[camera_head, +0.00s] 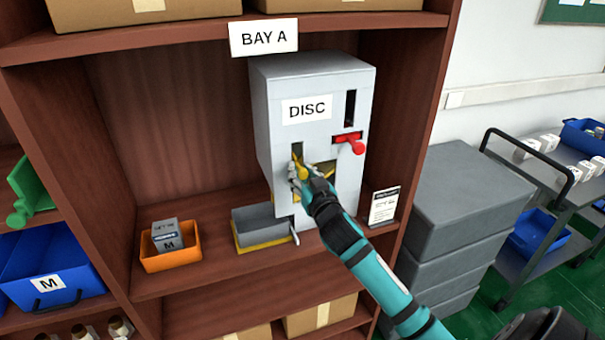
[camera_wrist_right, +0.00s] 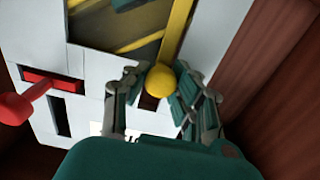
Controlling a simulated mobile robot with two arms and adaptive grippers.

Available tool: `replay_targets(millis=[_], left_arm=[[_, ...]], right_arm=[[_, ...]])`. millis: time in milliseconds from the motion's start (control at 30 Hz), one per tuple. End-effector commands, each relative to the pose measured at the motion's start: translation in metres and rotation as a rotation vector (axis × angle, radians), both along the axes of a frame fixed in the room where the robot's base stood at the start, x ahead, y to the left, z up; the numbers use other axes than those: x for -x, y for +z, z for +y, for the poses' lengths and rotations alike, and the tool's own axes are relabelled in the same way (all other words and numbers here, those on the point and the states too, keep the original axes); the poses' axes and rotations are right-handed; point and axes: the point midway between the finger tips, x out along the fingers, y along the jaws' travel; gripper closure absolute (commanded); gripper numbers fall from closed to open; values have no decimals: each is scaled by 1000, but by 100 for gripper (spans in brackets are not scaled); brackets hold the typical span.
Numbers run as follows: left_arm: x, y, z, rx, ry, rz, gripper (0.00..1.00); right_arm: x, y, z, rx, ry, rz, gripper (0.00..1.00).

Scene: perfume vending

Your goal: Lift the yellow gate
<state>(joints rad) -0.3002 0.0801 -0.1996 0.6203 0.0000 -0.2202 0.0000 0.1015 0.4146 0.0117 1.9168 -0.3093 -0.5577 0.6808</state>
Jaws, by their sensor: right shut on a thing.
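The grey DISC machine (camera_head: 300,85) stands on the shelf under the BAY A sign. The yellow gate (camera_head: 301,169) is at its front, left of centre, partly hidden by my right gripper (camera_head: 306,177). In the right wrist view the gate is a yellow bar (camera_wrist_right: 179,28) ending in a round yellow knob (camera_wrist_right: 161,79). My right gripper (camera_wrist_right: 160,88) is shut on this knob, one finger on each side. A window beside the bar shows yellow parts behind it. My left gripper is not in view.
A red lever (camera_head: 350,141) sticks out to the upper right of my gripper. A small sign (camera_head: 383,206) stands right of the machine.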

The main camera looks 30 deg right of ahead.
Motion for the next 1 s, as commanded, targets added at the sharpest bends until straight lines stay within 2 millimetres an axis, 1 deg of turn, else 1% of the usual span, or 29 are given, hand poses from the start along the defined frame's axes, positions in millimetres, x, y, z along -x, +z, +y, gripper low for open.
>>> replay_targets(millis=[33, 100, 200, 333, 633, 667, 700, 833, 1000], left_arm=[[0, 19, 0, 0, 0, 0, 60], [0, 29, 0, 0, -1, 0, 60], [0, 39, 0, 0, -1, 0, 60], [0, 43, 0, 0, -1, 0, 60], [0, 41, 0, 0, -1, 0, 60], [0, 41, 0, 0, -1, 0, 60], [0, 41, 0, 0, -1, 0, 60], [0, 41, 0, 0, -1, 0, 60], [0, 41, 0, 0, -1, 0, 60]], right_arm=[[0, 21, 0, -3, -1, -4, 100], [0, 33, -1, -2, -2, -5, 100], [0, 45, -1, -2, -1, -4, 100], [0, 49, 0, -2, 0, -5, 100], [0, 48, -1, -1, 0, -4, 100], [0, 48, 0, -1, 0, -4, 73], [0, 48, -1, -1, 0, -4, 68], [0, 48, -1, -1, 0, -3, 51], [0, 47, -1, 0, -1, -3, 50]])
